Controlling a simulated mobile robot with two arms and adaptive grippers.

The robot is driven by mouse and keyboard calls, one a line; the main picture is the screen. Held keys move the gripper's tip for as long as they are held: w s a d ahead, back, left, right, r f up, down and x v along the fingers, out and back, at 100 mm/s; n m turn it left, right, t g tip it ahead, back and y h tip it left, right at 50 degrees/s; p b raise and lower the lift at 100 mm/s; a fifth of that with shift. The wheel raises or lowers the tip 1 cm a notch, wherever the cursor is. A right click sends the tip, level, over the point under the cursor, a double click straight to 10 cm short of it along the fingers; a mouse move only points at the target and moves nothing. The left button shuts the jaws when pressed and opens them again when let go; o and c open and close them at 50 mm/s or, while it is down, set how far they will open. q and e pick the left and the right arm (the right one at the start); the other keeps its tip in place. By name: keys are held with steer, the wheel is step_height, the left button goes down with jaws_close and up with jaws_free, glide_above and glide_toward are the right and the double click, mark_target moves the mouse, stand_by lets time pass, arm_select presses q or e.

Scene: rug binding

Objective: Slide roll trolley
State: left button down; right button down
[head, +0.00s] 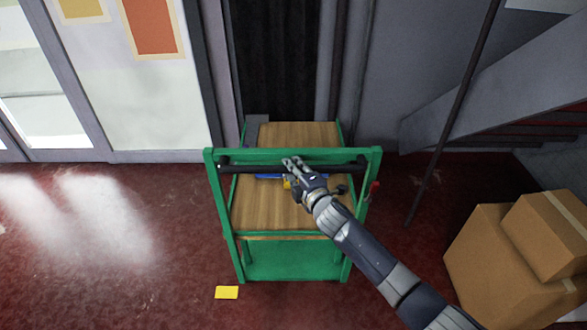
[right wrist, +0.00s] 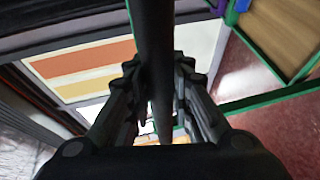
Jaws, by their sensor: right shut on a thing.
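The roll trolley (head: 246,241) has a green frame and wooden decks, and it stands upright on the red floor in front of a dark doorway. A black handle bar (head: 240,169) runs across its near top. My right gripper (head: 291,163) is shut on this bar near its middle. In the right wrist view the dark bar (right wrist: 154,60) passes between the two fingers of the right gripper (right wrist: 159,88). A blue item and a small yellow item show on the trolley behind the hand, partly hidden. My left gripper is not in view.
Cardboard boxes (head: 490,262) stand on the floor at the right. A dark pole (head: 455,105) leans near a grey staircase (head: 500,85). A yellow floor marker (head: 227,292) lies by the trolley's near left leg. The floor at the left is clear.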

steer(key=c, duration=1.4)
jaws_free()
steer(key=shift+s, duration=0.1)
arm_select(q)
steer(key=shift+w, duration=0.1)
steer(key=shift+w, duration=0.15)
arm_select(e)
steer(key=v, duration=1.2)
